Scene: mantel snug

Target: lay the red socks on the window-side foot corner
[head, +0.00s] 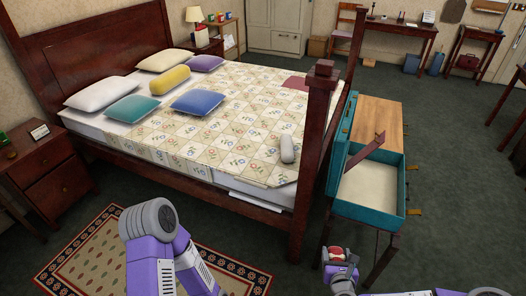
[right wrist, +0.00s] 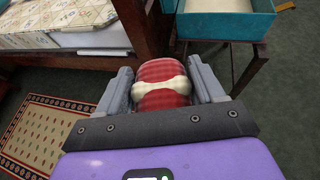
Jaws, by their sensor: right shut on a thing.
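The red socks are a rolled red checked bundle with a cream band. They sit between the fingers of my right gripper (head: 340,272), which is shut on them; the socks (head: 336,254) show small at the bottom of the head view and large in the right wrist view (right wrist: 163,98). They are held above the floor, in front of the bed's near foot post (head: 305,165). The bed's quilt (head: 235,125) is patchwork. A pale grey roll (head: 287,149) lies on its near foot corner, and a flat dark red piece (head: 296,83) lies towards the far foot corner. My left gripper is out of view.
An open teal suitcase (head: 365,203) stands on a dark stand beyond the bed's foot. Pillows (head: 135,108) lie at the head end. A nightstand (head: 48,170) stands at left, and a patterned rug (head: 80,255) lies in front. The quilt's middle is clear.

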